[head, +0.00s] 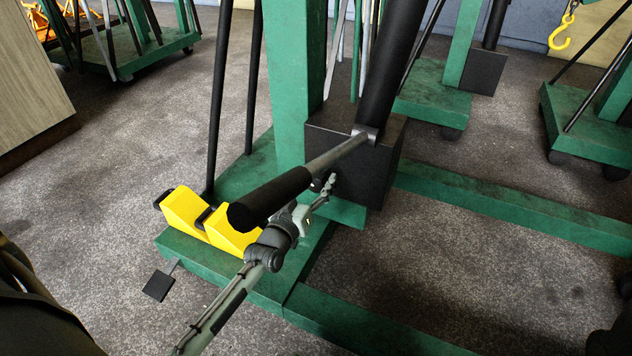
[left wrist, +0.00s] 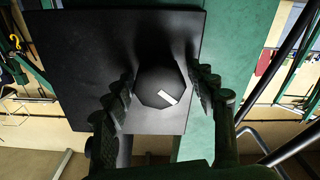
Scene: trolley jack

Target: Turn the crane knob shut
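The crane knob (left wrist: 153,78) is dark and eight-sided, with a short white mark on its face set at a slant. It stands out from the black box (left wrist: 87,45) on the green crane post (left wrist: 225,60). My left gripper (left wrist: 162,90) is spread around the knob, one finger on each side. The fingertips are very close to its sides; contact is hard to make out. In the head view my left gripper (head: 327,186) is at the front of the black box (head: 378,165), and the knob is hidden there. My right gripper is not in view.
The crane's black-gripped handle (head: 270,197) slants over my left wrist. A yellow pedal-like part (head: 190,212) sits on the green base (head: 250,270) at left. Other green cranes (head: 435,90) stand behind. Speckled floor (head: 480,260) is open between the green legs.

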